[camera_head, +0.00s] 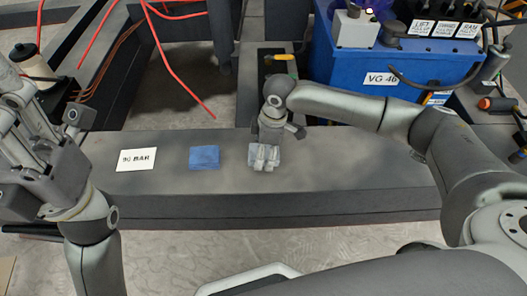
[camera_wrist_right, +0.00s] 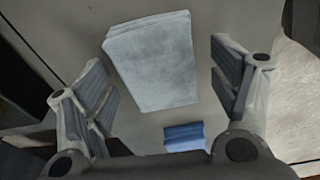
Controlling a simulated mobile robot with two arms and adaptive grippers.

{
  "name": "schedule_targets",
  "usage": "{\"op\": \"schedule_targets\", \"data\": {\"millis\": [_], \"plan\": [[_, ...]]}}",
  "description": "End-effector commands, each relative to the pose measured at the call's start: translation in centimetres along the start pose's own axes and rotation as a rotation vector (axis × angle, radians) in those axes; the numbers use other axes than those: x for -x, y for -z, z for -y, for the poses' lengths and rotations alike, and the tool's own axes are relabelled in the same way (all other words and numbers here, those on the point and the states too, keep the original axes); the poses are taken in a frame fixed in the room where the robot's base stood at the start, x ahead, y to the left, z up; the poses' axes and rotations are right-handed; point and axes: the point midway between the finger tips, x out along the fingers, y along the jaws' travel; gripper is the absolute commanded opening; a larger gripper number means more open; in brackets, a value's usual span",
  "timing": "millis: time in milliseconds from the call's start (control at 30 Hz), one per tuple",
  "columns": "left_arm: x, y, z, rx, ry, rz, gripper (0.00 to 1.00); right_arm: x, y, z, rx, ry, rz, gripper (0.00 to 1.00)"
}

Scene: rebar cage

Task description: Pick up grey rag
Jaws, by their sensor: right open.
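The grey rag (camera_wrist_right: 155,62) is a folded, light blue-grey cloth. In the right wrist view it lies flat on a grey surface between the two spread fingers of my right gripper (camera_wrist_right: 165,85), with a gap on each side. In the head view my right gripper (camera_head: 265,160) points down over the rag's spot and largely covers it. My right gripper is open and empty. My left gripper (camera_head: 45,125) is raised at the left edge, far from the rag; how far its jaws are spread is unclear.
A blue folded cloth (camera_head: 204,157) lies left of my right gripper on the grey beam (camera_head: 350,175); it also shows in the wrist view (camera_wrist_right: 184,137). A white "90 BAR" card (camera_head: 136,159) lies further left. A blue VG 46 box (camera_head: 345,72) stands behind. Red hoses (camera_head: 172,70) hang at the back.

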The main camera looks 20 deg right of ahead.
Motion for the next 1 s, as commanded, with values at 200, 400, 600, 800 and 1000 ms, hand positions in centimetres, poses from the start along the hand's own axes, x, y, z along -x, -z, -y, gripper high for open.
{"op": "schedule_targets", "data": {"millis": [200,400,600,800,1000], "plan": [[0.53,-0.33,-0.01,0.001,0.001,0.016,0.40,-0.04,0.02,-0.01,0.000,0.000,-0.001,0.81],[0.48,-0.34,0.00,0.001,0.001,0.017,0.40,-0.03,0.01,-0.01,0.001,-0.001,-0.001,0.61],[0.22,-0.12,-0.01,0.000,-0.001,0.008,0.40,-0.02,0.01,-0.01,0.001,-0.001,0.000,0.35],[-0.08,0.17,0.01,-0.001,-0.001,-0.004,0.40,-0.01,0.01,-0.02,0.001,-0.001,-0.001,0.32],[0.19,0.11,0.00,-0.001,0.000,-0.002,0.40,-0.01,0.01,-0.05,0.001,-0.002,0.000,0.32]]}}
